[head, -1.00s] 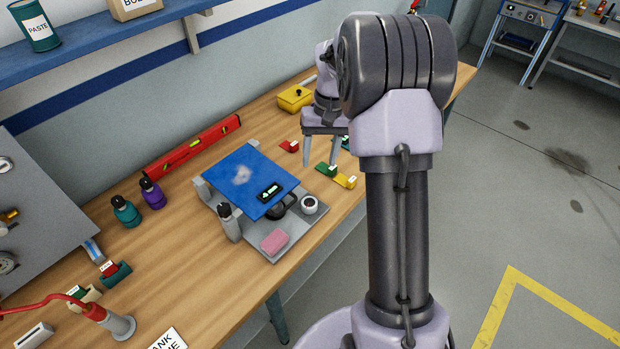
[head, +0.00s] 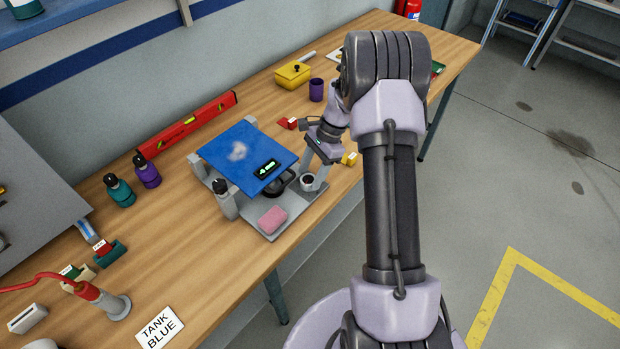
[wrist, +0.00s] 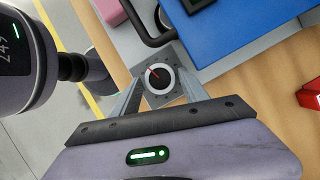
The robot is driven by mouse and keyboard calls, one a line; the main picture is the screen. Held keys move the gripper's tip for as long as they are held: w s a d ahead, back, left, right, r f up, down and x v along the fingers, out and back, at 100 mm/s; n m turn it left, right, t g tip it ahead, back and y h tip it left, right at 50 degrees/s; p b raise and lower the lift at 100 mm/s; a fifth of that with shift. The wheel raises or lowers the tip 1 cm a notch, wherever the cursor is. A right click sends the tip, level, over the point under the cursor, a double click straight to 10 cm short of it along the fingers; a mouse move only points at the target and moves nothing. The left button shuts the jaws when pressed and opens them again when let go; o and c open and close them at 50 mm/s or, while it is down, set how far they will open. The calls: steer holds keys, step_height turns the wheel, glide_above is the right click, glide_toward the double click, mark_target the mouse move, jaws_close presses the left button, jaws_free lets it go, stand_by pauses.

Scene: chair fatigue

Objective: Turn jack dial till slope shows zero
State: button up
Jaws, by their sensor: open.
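The jack dial (head: 307,181) stands at the right front corner of the grey base, by the blue plate (head: 222,150). In the wrist view the dial (wrist: 159,77) has a white ring and a dark face with a red mark. The slope display (head: 267,169) on the plate shows a green arrow; no number is readable. My gripper (head: 314,180) points down at the dial. In the wrist view my gripper (wrist: 160,88) is open, with one finger on each side of the dial; I cannot tell whether they touch it.
A pink block (head: 271,220) lies on the base's front. A dark handle (head: 281,187) sits close beside the dial. A red level (head: 187,124) lies behind.

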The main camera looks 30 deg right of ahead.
steer(key=shift+a+f, duration=0.2)
steer(key=shift+f, duration=0.3)
steer(key=c, duration=1.1)
